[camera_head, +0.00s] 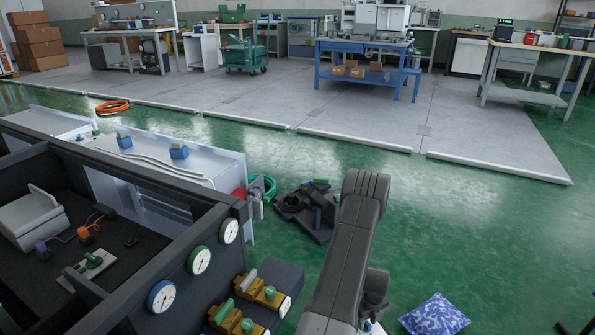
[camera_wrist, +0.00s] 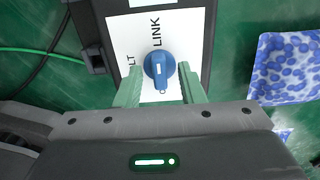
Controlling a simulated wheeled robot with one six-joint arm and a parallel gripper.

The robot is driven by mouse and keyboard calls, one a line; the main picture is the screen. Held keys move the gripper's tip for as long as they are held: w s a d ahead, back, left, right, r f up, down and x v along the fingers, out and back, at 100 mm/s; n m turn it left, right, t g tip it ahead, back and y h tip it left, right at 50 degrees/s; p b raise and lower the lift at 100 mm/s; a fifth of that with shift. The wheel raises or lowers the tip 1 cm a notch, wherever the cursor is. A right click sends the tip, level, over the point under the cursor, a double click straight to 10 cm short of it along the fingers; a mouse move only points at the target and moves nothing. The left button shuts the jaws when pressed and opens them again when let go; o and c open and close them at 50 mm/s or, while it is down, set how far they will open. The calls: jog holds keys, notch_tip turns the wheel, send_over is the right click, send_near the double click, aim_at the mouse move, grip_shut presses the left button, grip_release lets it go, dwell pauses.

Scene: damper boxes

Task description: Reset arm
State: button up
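My gripper (camera_wrist: 160,75) shows in the wrist view with its two green fingers apart. A blue rotary knob (camera_wrist: 160,66) with a white mark is between the fingertips in the picture, with gaps on both sides. I see no grip on it, and the depth between fingertips and knob is hard to tell. The knob sits on a white label plate (camera_wrist: 140,30) lettered "LINK", on a dark box. In the head view my arm reaches down at the lower middle; my gripper is hidden there.
Left of my arm is a dark box with dial gauges (camera_head: 200,260) and brass valves (camera_head: 262,290). A blue-and-white patterned cushion (camera_head: 434,315) lies on the green floor to the right. Dark parts (camera_head: 312,208) lie beyond the box.

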aim_at(367, 322)
notch_tip(367, 322, up, 14)
jog(key=r+p, duration=0.1)
jog(key=p, duration=0.5)
notch_tip(367, 322, down, 15)
jog(key=b, duration=0.6)
jog(key=shift+f, duration=0.1)
jog(key=shift+n, duration=0.6)
jog(key=n, duration=0.8)
jog(key=shift+n, duration=0.3)
jog(key=n, duration=1)
